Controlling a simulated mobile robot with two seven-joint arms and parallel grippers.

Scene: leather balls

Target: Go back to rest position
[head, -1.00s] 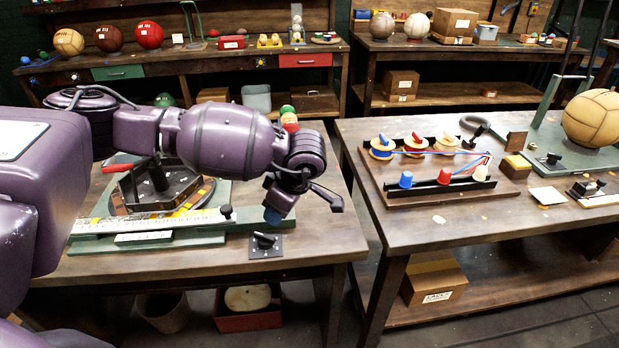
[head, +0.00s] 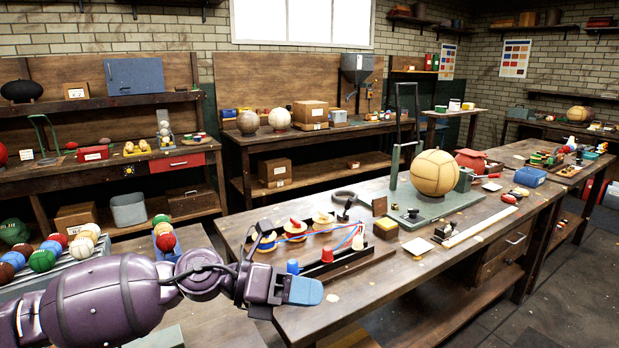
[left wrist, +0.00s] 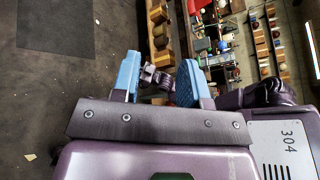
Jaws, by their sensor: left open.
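A dark purple jointed part of my own body shows behind that gap. My right gripper is not seen in the head view.
The middle bench bears a board with colored spools and cups (head: 325,250), a tan leather ball (head: 434,172) on a green base, and a black ring (head: 345,197). Several colored balls sit in a rack (head: 60,262) at left. Dark floor (head: 570,290) is clear at lower right.

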